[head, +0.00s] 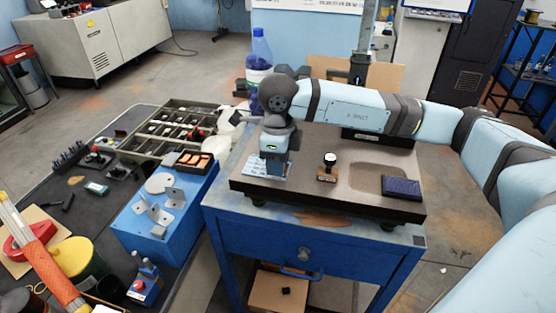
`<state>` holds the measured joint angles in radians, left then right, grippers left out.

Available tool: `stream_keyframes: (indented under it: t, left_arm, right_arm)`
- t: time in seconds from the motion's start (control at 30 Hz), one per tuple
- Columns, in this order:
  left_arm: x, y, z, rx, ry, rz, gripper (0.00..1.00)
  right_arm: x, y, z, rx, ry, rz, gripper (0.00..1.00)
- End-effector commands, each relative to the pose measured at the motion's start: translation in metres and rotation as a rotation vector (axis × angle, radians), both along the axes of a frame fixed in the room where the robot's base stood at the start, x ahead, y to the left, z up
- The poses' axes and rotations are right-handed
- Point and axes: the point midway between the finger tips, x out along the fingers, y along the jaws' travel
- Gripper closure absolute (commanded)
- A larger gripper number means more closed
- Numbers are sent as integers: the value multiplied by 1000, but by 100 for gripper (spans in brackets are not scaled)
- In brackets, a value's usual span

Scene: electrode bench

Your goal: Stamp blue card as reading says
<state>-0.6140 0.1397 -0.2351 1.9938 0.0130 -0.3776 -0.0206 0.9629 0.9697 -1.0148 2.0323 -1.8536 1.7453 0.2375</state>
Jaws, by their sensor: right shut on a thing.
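My right gripper (276,170) points down over the left part of the dark board. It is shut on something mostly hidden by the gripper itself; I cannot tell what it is. A pale blue and white printed card (253,169) lies under and beside the fingertips, partly covered by them. A dark blue pad (402,188) lies near the board's right front corner. A black device (378,138) sits at the back, partly behind my right arm; no reading is legible. My left gripper is not in view.
The dark board (300,201) rests on a blue cabinet (260,238). A blue-capped bottle (261,49) stands behind it. Left are a compartment tray (168,139) and a blue box (143,236). The board's middle front is clear.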

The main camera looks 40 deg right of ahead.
Motion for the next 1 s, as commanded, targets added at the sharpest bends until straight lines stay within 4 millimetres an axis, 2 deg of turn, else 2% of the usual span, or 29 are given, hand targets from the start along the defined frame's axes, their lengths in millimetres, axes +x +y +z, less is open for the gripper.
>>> stream_keyframes:
  t: [1.0]
  left_arm:
    - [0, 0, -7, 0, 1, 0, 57]
  right_arm:
    - [-1, 0, -3, 0, 3, 1, 82]
